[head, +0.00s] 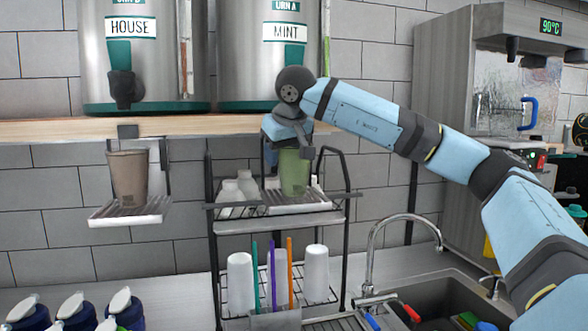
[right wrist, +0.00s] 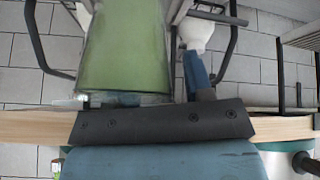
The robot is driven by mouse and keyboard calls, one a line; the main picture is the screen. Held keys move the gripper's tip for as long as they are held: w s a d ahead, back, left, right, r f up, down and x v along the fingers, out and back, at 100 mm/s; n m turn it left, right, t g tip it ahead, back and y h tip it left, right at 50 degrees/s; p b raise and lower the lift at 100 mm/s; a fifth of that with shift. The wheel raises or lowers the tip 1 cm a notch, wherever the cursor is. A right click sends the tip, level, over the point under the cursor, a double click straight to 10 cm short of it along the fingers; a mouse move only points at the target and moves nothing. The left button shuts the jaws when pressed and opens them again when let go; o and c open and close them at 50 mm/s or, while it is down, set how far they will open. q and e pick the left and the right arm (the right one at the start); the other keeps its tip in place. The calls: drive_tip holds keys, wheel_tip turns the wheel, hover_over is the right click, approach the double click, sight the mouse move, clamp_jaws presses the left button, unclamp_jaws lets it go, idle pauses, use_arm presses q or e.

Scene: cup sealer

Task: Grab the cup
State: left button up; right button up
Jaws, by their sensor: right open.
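One blue finger (right wrist: 197,72) shows beside the cup in the right wrist view; the other is mostly hidden by the cup. I cannot tell whether a finger touches it. A brown cup (head: 129,175) stands on a separate hanging tray to the left. My left gripper is out of view.
A wooden shelf (head: 50,130) with two steel urns runs just above the cups. The black rack (head: 211,245) holds white bottles, white cups and coloured sticks. A faucet (head: 372,250) and sink are at lower right. Blue bottles (head: 75,312) stand at lower left.

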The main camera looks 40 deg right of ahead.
drive_tip(key=shift+r, duration=0.1)
clamp_jaws()
